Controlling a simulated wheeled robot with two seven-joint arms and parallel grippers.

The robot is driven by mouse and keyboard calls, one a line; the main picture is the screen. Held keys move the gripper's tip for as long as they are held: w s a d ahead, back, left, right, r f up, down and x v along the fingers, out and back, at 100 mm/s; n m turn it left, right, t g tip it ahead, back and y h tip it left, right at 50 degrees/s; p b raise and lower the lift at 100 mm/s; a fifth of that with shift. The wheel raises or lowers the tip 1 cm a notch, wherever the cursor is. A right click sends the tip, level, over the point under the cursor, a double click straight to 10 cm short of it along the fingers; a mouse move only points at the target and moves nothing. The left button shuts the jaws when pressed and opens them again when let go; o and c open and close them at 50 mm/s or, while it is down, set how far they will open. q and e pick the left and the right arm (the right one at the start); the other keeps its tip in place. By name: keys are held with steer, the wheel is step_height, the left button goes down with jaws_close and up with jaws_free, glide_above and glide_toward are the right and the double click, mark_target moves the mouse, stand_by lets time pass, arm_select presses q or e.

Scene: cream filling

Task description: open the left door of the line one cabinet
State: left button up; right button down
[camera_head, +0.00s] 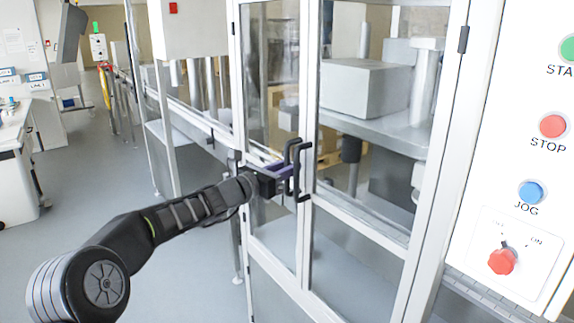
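The line one cabinet has a white frame with two glazed doors. The left door (270,228) is the narrower one in view, and the right door (365,208) is beside it. Two black bar handles stand close together where the doors meet: the left door handle (289,152) and the right door handle (304,172). The left door looks shut or nearly so; I cannot tell for sure. My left gripper (287,172) reaches in from the left, with its fingers at the left door handle. The fingers overlap the handle, so I cannot tell whether they grip it. My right gripper is out of view.
A control panel (505,200) with green, red and blue buttons and a red knob is at the right. Inside the cabinet is a grey machine block (362,87). A conveyor line runs back on the left. The grey floor (105,190) left of the cabinet is clear.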

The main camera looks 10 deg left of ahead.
arm_select(q)
jaws_close()
stand_by(1.4)
